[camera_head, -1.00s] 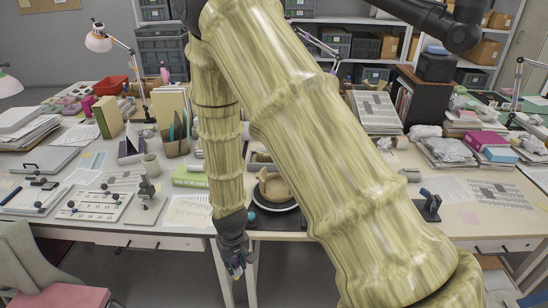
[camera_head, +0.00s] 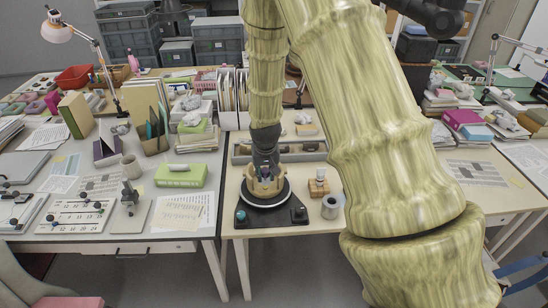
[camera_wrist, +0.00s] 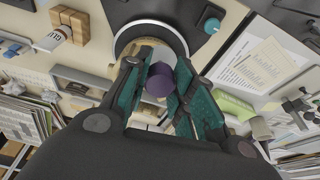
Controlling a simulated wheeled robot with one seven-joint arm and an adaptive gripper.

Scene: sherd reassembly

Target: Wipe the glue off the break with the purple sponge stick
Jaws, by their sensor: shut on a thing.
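The tan broken vessel (camera_head: 266,187) stands on a round turntable (camera_head: 284,200) with a pale rim and black base. My gripper (camera_head: 264,170) points down at the vessel's open top in the head view. In the wrist view my gripper (camera_wrist: 162,72) has its teal-padded fingers closed around the purple sponge stick (camera_wrist: 164,83). The dark purple end faces the camera; the rest is mostly hidden. The turntable's rim (camera_wrist: 120,42) lies beyond the fingertips. The break, any glue and any contact between sponge and vessel cannot be made out.
A green box (camera_head: 180,176) and a small microscope (camera_head: 130,198) are to the left. The front table edge is close.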

